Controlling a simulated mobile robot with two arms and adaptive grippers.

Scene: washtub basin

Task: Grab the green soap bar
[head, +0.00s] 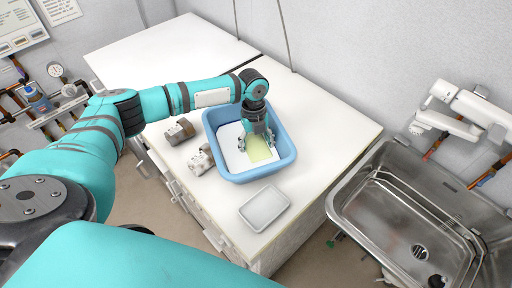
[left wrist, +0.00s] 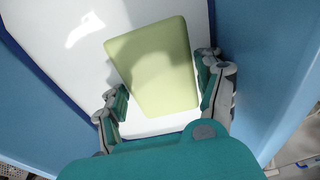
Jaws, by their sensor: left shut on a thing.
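The green soap bar (head: 262,149) is a pale yellow-green block inside the blue washtub (head: 286,162). My left gripper (head: 257,143) reaches down into the tub from above and is shut on the soap bar. In the left wrist view the soap bar (left wrist: 156,68) lies between the two fingers of the gripper (left wrist: 165,93), one on each side of its near part. A white surface shows beneath it in the tub. The head view hides part of the bar behind the gripper. My right gripper is not in view.
A white-grey tray (head: 264,208) lies on the white counter (head: 310,106) in front of the tub. Two grey-brown objects (head: 180,131) (head: 201,160) stand left of the tub. A steel sink (head: 420,225) is at the right. The counter behind the tub is clear.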

